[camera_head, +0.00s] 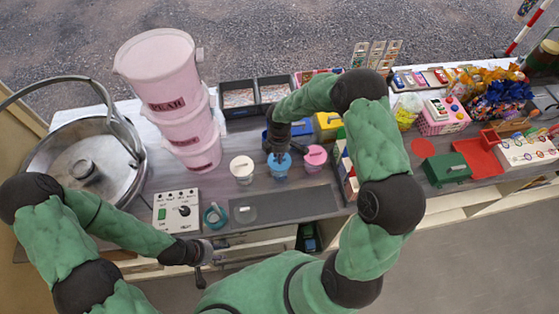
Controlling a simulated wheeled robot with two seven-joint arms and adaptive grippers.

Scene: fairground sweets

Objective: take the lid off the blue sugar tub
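The blue sugar tub (280,172) stands on the counter between a white tub (242,171) and a pink tub (315,158). My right gripper (279,155) points down right at the top of the blue tub. The gripper hides part of the tub's top, so I cannot tell whether its fingers hold the lid. My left gripper (202,272) is low by the counter's front edge, far from the tubs. Its fingers are too small to read.
A teal round item (214,216) and a control box (177,211) are to the left. Stacked pink buckets (160,70) stand behind. Yellow and blue boxes (328,124) crowd behind the tubs.

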